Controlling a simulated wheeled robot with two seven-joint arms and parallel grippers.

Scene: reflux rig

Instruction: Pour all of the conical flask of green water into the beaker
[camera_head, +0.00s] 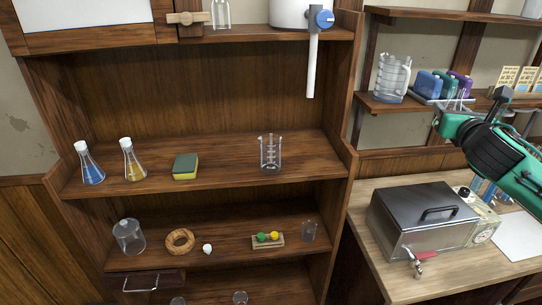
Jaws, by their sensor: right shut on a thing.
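A clear glass beaker (270,152) with marks on its side stands upright on the middle shelf, right of centre. My right gripper (462,108) is at the far right, in front of the wall shelf and above the metal bath, well apart from the beaker. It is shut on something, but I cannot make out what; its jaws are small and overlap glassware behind. I cannot pick out a flask of green water. Two stoppered conical flasks, one blue (92,168) and one yellow (132,162), stand on the middle shelf at the left. My left gripper is out of view.
A yellow-green sponge (185,166) lies between the flasks and beaker. The bookcase's right side (345,165) stands between the beaker and my right arm. A metal bath (422,215) sits on the right bench. A glass jug (391,77) is on the wall shelf.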

